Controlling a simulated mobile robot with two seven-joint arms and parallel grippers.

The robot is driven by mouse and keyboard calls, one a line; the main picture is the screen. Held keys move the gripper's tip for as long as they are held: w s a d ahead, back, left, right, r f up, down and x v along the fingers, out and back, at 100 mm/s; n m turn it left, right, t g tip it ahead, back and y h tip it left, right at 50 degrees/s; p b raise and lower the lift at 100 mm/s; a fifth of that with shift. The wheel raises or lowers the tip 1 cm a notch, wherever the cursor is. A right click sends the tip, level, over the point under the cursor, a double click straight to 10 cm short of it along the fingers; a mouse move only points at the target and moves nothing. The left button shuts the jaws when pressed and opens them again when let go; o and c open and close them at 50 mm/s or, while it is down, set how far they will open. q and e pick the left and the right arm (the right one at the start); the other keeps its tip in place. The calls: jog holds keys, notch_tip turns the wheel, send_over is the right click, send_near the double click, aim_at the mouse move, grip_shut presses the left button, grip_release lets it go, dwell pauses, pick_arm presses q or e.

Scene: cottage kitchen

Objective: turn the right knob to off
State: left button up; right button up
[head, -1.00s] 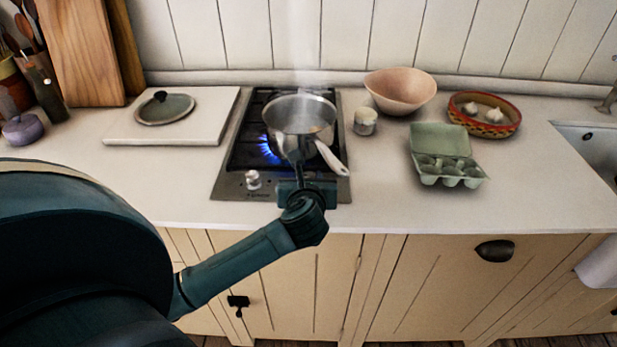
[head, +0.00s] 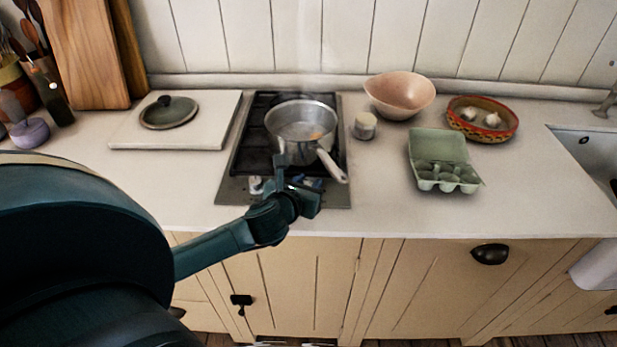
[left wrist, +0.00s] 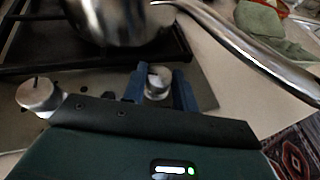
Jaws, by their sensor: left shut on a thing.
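The hob (head: 235,192) is set in the counter, with its knobs on the front metal strip. The right knob (left wrist: 157,83) is a pale metal cylinder between the two blue fingers of my left gripper (left wrist: 159,88) in the left wrist view. My left gripper (head: 298,178) is shut on it, and hides it in the head view. The left knob (left wrist: 37,94) stands free; it also shows in the head view (head: 256,185). No blue flame shows under the pot. My right gripper is in neither view.
A steel saucepan (head: 300,122) sits on the hob, its handle (head: 331,165) reaching forward close to my left gripper. A small jar (head: 365,126) and an open green egg carton (head: 440,150) stand to the right. The front counter there is clear.

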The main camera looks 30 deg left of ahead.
pick_arm(q)
jog(key=m+h, duration=0.2)
jog(key=a+m+h, duration=0.1)
jog(key=m+h, duration=0.1)
jog(key=h, duration=0.1)
jog(key=shift+m, duration=0.3)
jog(key=shift+w+a+m+g+h, duration=0.1)
jog(key=shift+m+g+h, duration=0.45)
jog(key=shift+m+h, duration=0.7)
jog(key=shift+w+a+m+g+h, duration=0.1)
jog(key=shift+m+g+h, duration=0.45)
jog(key=shift+m+h, duration=0.65)
jog(key=shift+h, duration=0.45)
jog(key=shift+r, duration=0.1)
jog(key=o, duration=1)
jog(key=shift+d, duration=0.1)
jog(key=shift+c, duration=0.2)
jog(key=shift+s, duration=0.1)
